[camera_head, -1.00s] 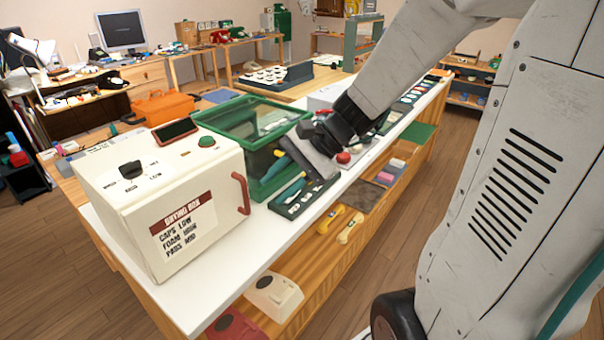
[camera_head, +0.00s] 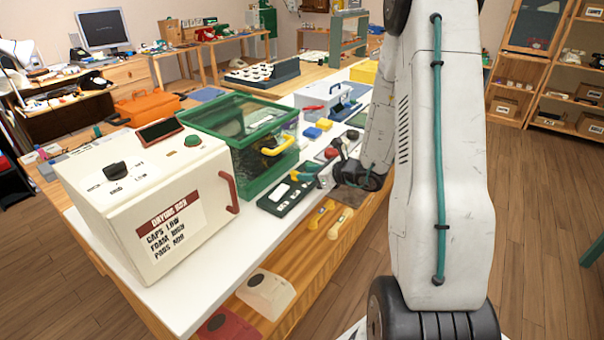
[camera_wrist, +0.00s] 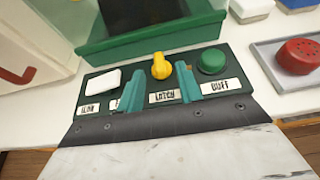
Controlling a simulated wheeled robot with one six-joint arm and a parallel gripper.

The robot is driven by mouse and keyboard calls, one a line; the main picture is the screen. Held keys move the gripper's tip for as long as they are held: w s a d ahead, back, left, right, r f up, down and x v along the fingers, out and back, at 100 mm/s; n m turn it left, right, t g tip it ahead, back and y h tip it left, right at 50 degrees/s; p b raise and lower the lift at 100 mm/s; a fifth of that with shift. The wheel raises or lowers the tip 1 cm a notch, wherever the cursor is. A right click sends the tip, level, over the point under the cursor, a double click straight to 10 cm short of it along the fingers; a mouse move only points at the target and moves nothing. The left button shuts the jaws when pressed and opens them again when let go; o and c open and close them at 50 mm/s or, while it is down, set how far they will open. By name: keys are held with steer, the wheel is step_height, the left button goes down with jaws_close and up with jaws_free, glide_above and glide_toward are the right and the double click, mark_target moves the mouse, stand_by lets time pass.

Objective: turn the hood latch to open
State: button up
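The yellow latch knob (camera_wrist: 161,66) stands on the dark green control panel (camera_wrist: 221,88), above a "LATCH" label, in the wrist view. A white switch (camera_wrist: 102,81) is left of it and a round green "BUFF" button (camera_wrist: 212,61) right of it. My gripper (camera_wrist: 160,80) is open, its teal fingers apart and to either side of the knob's near side, nothing held. I cannot tell whether they touch the panel. In the head view, my gripper (camera_head: 308,174) is at the panel's right end. The green hood (camera_head: 240,118) with clear panes and a yellow handle (camera_head: 278,145) stands behind the panel.
A cream drying box (camera_head: 150,200) stands left of the hood. A red button (camera_wrist: 299,55) on a grey plate lies right of the panel. Blue and yellow blocks (camera_head: 318,128) lie farther back on the white counter (camera_head: 190,296). Handsets and phones sit on the shelf below.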

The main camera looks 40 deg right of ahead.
steer(key=shift+x, duration=1.45)
jaws_close()
